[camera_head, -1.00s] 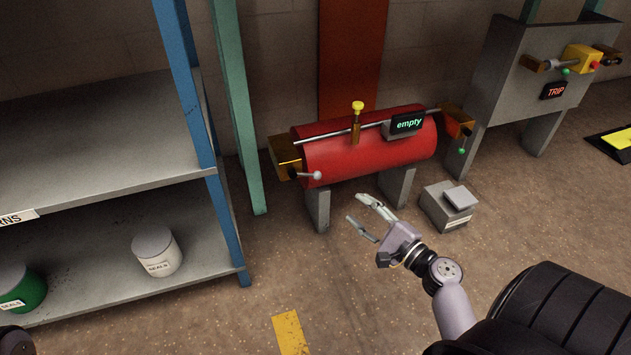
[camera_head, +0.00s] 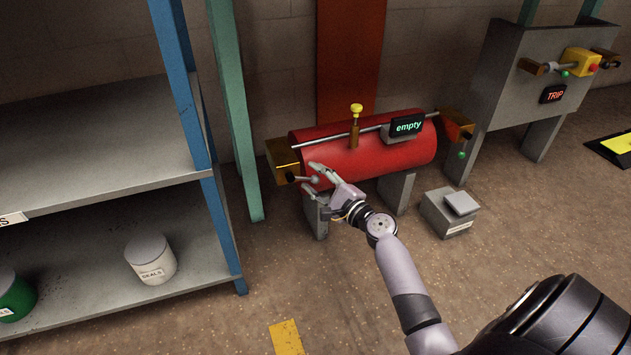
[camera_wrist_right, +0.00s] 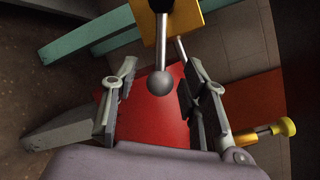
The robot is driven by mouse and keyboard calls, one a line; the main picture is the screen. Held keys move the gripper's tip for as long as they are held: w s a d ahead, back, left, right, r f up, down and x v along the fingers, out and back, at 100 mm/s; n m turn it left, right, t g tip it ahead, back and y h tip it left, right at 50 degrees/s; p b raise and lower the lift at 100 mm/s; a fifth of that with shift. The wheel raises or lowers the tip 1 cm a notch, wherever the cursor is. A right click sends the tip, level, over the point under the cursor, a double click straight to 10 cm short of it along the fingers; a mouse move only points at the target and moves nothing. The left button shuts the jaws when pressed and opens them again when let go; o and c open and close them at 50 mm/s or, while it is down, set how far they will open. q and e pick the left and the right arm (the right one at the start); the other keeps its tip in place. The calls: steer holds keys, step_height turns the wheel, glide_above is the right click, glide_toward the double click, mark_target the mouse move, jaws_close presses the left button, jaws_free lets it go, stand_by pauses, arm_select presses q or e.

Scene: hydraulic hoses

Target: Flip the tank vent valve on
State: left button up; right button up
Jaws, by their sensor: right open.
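The red tank (camera_head: 385,158) lies across two grey legs, with a display on top reading "empty". A brass valve block (camera_head: 284,157) sits on its left end, with a short lever ending in a grey ball knob (camera_wrist_right: 160,83). Another brass block (camera_head: 456,122) with a green-knobbed lever (camera_head: 461,154) is on its right end. A yellow-topped brass fitting (camera_head: 356,110) stands on top. Which of these is the vent valve is not labelled. My right gripper (camera_head: 314,179) is open at the grey knob. In the right wrist view the knob lies between the spread fingers, apart from both.
A shelf with a blue post (camera_head: 188,85) stands left, holding a white bucket (camera_head: 150,260) and a green one. A small grey box (camera_head: 449,212) sits on the floor right of the tank. A grey panel (camera_head: 510,80) with a "TRIP" display stands at the right.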

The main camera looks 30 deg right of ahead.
steer(key=shift+c, duration=0.2)
jaws_close()
stand_by(0.4)
stand_by(0.3)
